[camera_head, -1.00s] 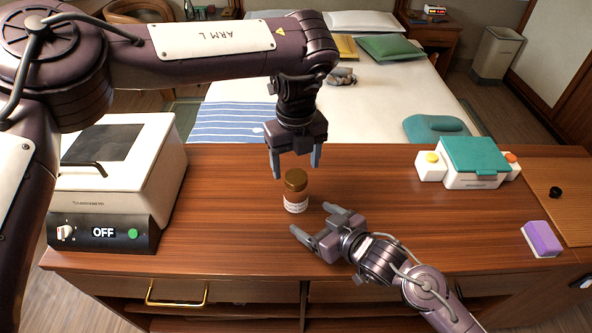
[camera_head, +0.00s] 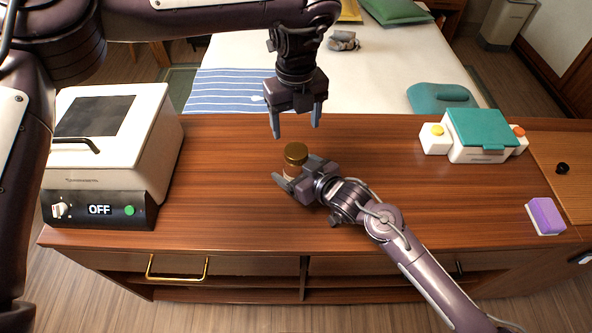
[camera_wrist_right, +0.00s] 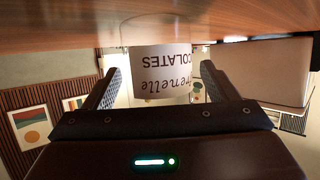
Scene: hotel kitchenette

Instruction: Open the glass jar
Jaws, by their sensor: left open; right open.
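The glass jar (camera_head: 294,160) stands upright on the wooden counter, with a brown-gold lid (camera_head: 296,152) on it. My right gripper (camera_head: 293,184) is open at the jar's near side, its fingers low around the body. The right wrist view shows the jar's white label (camera_wrist_right: 161,72) between the two open fingers, upside down, with a gap on each side. My left gripper (camera_head: 296,126) is open and empty, pointing down above and slightly behind the lid, apart from it. The lower part of the jar is partly hidden by my right gripper in the head view.
A white appliance (camera_head: 108,140) with an OFF display stands at the left. A teal-and-white box with buttons (camera_head: 478,135) and a purple block (camera_head: 545,216) are at the right. The counter (camera_head: 220,190) around the jar is mostly clear. A bed lies behind.

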